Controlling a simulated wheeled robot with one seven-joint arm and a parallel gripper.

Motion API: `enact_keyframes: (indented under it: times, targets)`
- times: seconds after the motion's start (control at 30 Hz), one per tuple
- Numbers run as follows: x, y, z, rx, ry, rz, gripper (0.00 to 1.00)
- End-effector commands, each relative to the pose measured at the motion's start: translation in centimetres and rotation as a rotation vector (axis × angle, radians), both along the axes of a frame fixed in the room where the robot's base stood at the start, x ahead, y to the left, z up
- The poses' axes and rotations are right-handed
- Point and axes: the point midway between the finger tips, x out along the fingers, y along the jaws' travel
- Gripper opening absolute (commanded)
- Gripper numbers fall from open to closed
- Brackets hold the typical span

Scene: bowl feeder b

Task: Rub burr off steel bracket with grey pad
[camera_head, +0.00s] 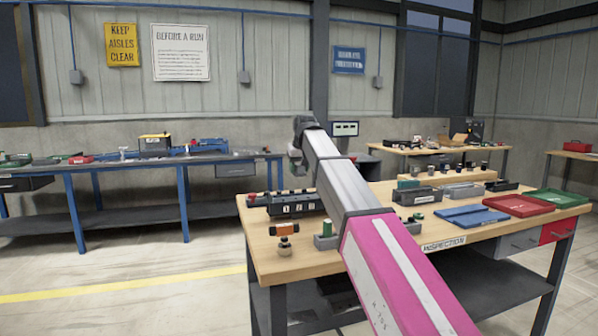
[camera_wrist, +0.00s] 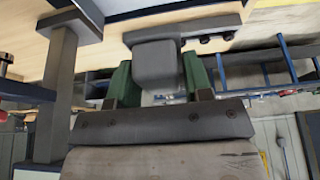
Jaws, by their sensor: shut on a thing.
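In the wrist view my gripper (camera_wrist: 157,86) has its green-sided fingers closed on either side of a grey block (camera_wrist: 155,62). The block may be the grey pad. A longer grey bar with small dark knobs (camera_wrist: 205,38) lies just beyond the block; I cannot tell whether they touch. A grey upright post with a flat crosspiece (camera_wrist: 60,95) stands to the left, apart from the fingers. I cannot make out the steel bracket or its burr for sure. In the head view my own arm hides the fingertips and the block.
The wooden inspection bench (camera_head: 440,233) holds a dark numbered rack (camera_head: 296,210), a small orange-brown item (camera_head: 285,229), grey bins (camera_head: 417,196), blue trays (camera_head: 470,216), a red tray (camera_head: 517,205) and a green tray (camera_head: 557,198). A long blue-legged bench (camera_head: 190,160) stands behind left. The floor at left is clear.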

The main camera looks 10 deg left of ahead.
Motion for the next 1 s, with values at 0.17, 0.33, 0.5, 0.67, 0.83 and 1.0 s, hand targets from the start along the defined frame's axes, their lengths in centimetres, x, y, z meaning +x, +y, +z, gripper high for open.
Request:
enact_keyframes:
  times: [0.17, 0.33, 0.5, 0.67, 0.83, 1.0]
  targets:
    - [0.1, 0.0, 1.6, 0.0, 0.0, 0.0, 0.14]
    - [0.1, 0.0, 3.1, 0.0, -0.001, 0.0, 0.14]
    - [0.1, 0.0, 4.5, 0.0, 0.0, 0.0, 0.14]
    - [0.0, 0.0, 4.9, 0.0, 0.001, 0.0, 0.14]
    - [0.0, 0.0, 4.8, 0.0, 0.001, 0.0, 0.14]
    - [0.0, 0.0, 4.8, 0.0, 0.001, 0.0, 0.14]
